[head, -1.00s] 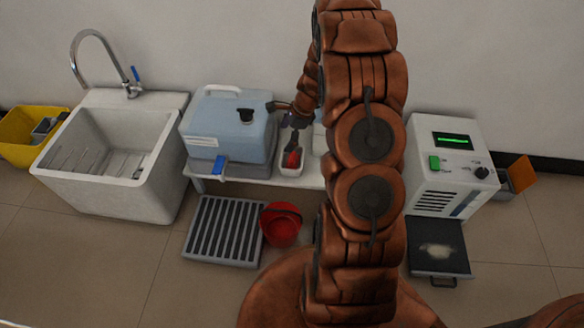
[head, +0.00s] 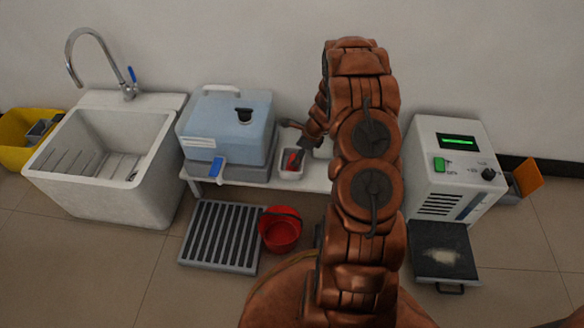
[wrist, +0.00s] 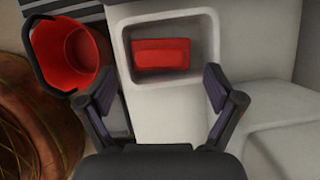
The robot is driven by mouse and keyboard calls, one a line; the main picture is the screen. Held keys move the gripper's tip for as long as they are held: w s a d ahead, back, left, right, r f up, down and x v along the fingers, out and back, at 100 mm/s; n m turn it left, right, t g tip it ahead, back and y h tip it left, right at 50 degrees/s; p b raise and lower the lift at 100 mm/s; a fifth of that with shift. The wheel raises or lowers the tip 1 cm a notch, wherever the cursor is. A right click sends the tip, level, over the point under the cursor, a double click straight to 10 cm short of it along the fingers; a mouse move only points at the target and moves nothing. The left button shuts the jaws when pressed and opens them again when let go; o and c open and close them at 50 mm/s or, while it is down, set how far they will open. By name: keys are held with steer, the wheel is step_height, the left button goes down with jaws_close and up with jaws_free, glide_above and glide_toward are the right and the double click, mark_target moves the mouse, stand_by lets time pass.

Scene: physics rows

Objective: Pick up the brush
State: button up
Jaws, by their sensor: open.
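A red block-shaped thing (wrist: 161,54) lies in a small white tray (wrist: 118,75), and it also shows in the head view (head: 291,161). It may be the brush, but no bristles or handle show. My gripper (wrist: 154,86) is open and empty in the wrist view. Its fingertips are spread on either side of the tray's near part, with the red thing farther up the picture between them. In the head view my arm partly covers the area right of the tray, and the gripper's fingers are hard to make out.
The tray stands on a low white shelf (head: 246,178) beside a blue-grey tank (head: 228,130). A red bucket (head: 281,235) and a slotted grey rack (head: 222,238) are on the floor in front. A sink (head: 108,150) is left, a white device (head: 455,175) right.

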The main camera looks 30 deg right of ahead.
steer(key=b+x, duration=0.1)
steer(key=x, duration=0.2)
steer(key=shift+w+f, duration=0.2)
steer(key=c, duration=1.2)
steer(key=shift+r, duration=0.1)
steer(key=shift+c, duration=0.2)
step_height(320, 180, up, 10)
steer(key=p, duration=0.3)
steer(key=shift+p, duration=0.3)
